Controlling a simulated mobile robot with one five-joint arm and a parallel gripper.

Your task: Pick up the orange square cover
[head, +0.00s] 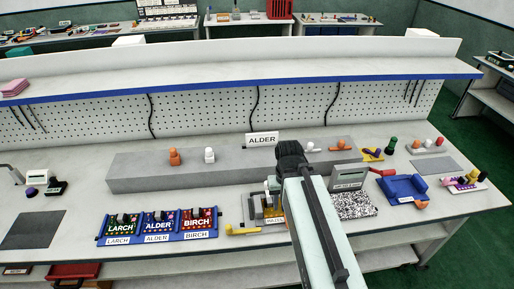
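Several small orange pieces are in the head view, too small to tell which one is the square cover. One orange piece (175,157) stands upright on the left part of the long grey raised block, beside a similar white piece (210,155). My arm reaches from the bottom edge up over the bench.
Blue trays labelled LARCH, ALDER and BIRCH (160,223) lie at front left. A speckled black-and-white pad (353,205) and a blue holder (403,189) lie right of my arm. A pegboard (205,108) with a shelf stands behind. A dark mat (33,230) is bare.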

